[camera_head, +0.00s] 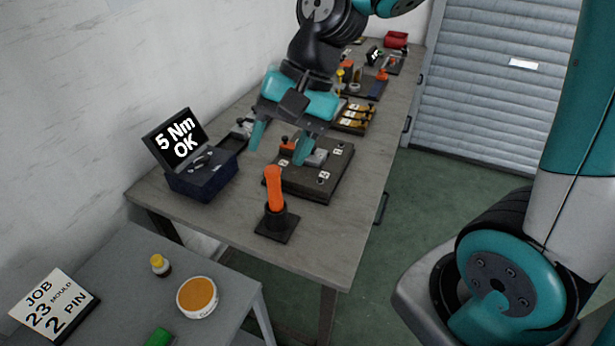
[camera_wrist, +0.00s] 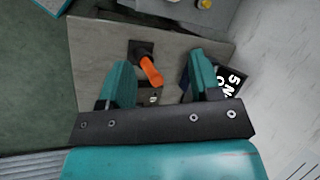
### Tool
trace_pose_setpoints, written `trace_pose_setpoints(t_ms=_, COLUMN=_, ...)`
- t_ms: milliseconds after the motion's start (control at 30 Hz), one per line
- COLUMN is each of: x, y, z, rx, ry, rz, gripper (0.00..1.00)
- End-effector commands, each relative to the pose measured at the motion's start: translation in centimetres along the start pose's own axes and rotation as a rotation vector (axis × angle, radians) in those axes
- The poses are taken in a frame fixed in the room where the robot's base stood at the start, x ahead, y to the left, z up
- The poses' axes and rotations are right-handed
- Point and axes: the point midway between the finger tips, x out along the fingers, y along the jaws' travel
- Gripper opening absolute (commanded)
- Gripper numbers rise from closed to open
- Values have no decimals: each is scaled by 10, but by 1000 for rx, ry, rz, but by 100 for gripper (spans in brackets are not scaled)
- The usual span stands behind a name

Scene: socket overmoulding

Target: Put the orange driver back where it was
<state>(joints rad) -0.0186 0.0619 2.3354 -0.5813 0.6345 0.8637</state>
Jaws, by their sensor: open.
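The orange driver (camera_head: 274,188) stands upright in a black holder (camera_head: 277,224) near the front of the workbench. In the wrist view the driver (camera_wrist: 152,72) shows between my fingers but farther off, with its black base (camera_wrist: 142,50) above it in the picture. My gripper (camera_head: 279,150) is open and empty, above and behind the driver, over the dark fixture plate (camera_head: 318,178). In the wrist view both teal fingertips of my gripper (camera_wrist: 158,68) are spread wide and touch nothing that I can see.
A dark blue box (camera_head: 203,180) with a screen reading "5 Nm OK" (camera_head: 177,138) stands left of the driver. Trays and parts line the bench (camera_head: 352,215) farther back. A lower grey table in front holds a job sign (camera_head: 52,302), a small bottle (camera_head: 160,265) and an orange-topped tin (camera_head: 197,296).

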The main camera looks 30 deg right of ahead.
Motion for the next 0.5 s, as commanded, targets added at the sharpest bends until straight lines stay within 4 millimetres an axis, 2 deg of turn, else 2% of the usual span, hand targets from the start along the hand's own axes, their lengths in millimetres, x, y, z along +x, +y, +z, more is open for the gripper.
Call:
trace_pose_setpoints(t_ms=33, x=-5, y=0, z=28, rx=-203, ry=5, rz=19, gripper=58)
trace_pose_setpoints(t_ms=100, x=-8, y=5, z=58, rx=-465, ry=2, rz=45, gripper=58)
trace_pose_setpoints(t_ms=200, x=-12, y=15, z=89, rx=-763, ry=-5, rz=72, gripper=58)
trace_pose_setpoints(t_ms=333, x=-14, y=25, z=112, rx=-1001, ry=-15, rz=92, gripper=58)
trace_pose_setpoints(t_ms=500, x=-14, y=28, z=119, rx=-1089, ry=-22, rz=99, gripper=58)
